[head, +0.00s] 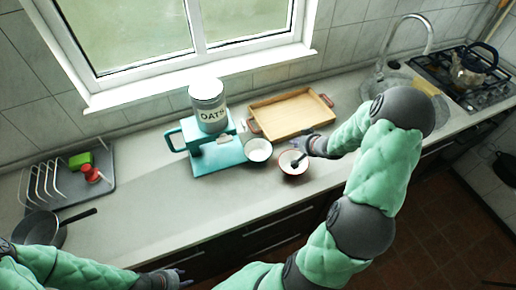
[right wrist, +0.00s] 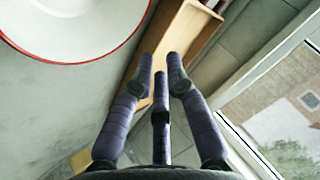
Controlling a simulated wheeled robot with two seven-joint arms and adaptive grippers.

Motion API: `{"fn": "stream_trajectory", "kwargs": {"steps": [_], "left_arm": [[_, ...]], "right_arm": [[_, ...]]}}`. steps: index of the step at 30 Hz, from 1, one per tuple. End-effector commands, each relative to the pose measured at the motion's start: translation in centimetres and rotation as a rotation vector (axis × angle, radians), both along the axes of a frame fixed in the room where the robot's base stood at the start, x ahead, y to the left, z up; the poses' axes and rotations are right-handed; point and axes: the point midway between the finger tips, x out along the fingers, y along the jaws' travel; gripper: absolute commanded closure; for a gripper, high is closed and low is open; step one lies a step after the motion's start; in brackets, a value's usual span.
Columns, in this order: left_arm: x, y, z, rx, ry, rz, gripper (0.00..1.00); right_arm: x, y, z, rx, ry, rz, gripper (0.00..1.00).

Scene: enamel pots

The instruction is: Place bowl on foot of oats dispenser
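The teal oats dispenser (head: 202,130) with its white canister marked OATS (head: 209,115) stands on the counter below the window. Its flat teal foot (head: 217,160) reaches toward the front. A white bowl (head: 258,150) is at the foot's right end; I cannot tell whether it rests on it. A white bowl with a red rim (head: 291,172) stands right of that, and also shows in the right wrist view (right wrist: 70,20). My right gripper (head: 299,151) has its fingers apart at this bowl, one dark finger over its inside. My left gripper (head: 182,278) is empty at the counter's front, fingers apart.
A wooden tray (head: 290,115) lies behind the bowls. A dish rack (head: 45,182) with a green and a red item and a dark pan (head: 42,228) are at the left. The sink and stove (head: 465,75) are at the right. The counter left of the dispenser is clear.

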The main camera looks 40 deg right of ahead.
Motion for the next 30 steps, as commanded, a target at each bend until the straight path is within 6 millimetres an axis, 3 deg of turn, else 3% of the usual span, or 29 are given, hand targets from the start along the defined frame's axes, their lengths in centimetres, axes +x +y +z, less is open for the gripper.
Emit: {"fn": "stream_trajectory", "kwargs": {"steps": [3,9,18,30], "left_arm": [[0.0,0.0,1.5,0.000,0.000,0.000,0.60],[0.0,0.0,2.0,0.000,0.000,0.000,0.60],[0.0,0.0,0.6,0.000,0.001,0.000,0.60],[0.0,0.0,-0.3,0.000,0.000,0.000,0.60]], "right_arm": [[-0.2,2.0,0.2,-0.007,-0.031,0.146,0.85],[-0.4,3.9,0.0,-0.007,-0.065,0.271,0.85],[2.6,4.5,-2.8,-0.007,-0.066,0.281,0.85],[5.5,4.8,-4.7,-0.008,-0.066,0.279,0.85]]}}
